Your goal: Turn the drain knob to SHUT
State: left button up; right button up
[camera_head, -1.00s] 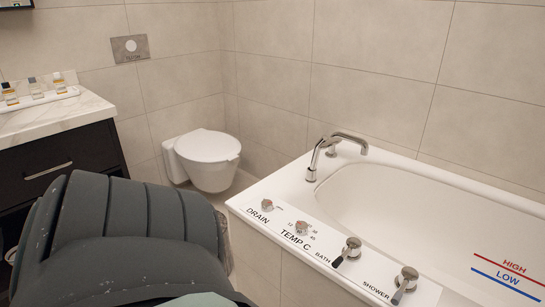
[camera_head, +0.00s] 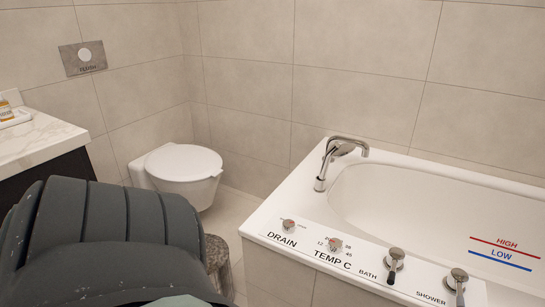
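The drain knob (camera_head: 288,226) is a small round metal knob with a reddish mark. It sits on the white tub deck (camera_head: 262,220) above the printed word DRAIN, at the left end of the row of controls. Small print beside it is too small to read surely, so I cannot tell its setting. A large dark grey padded shape, which seems to be part of my own body, fills the lower left. Neither of my grippers shows in the view.
The temperature knob (camera_head: 335,246), bath lever (camera_head: 395,264) and shower lever (camera_head: 457,284) stand to the right of the drain knob. A spout (camera_head: 335,160) rises behind. A toilet (camera_head: 184,172), a vanity counter (camera_head: 40,138) and a grey bin-like object (camera_head: 217,262) stand left.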

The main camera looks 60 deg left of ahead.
aim_at(288, 225)
jog(key=k+j, duration=0.2)
jog(key=j, duration=0.15)
jog(key=k+j, duration=0.4)
jog(key=j, duration=0.25)
jog(key=i+j, duration=0.3)
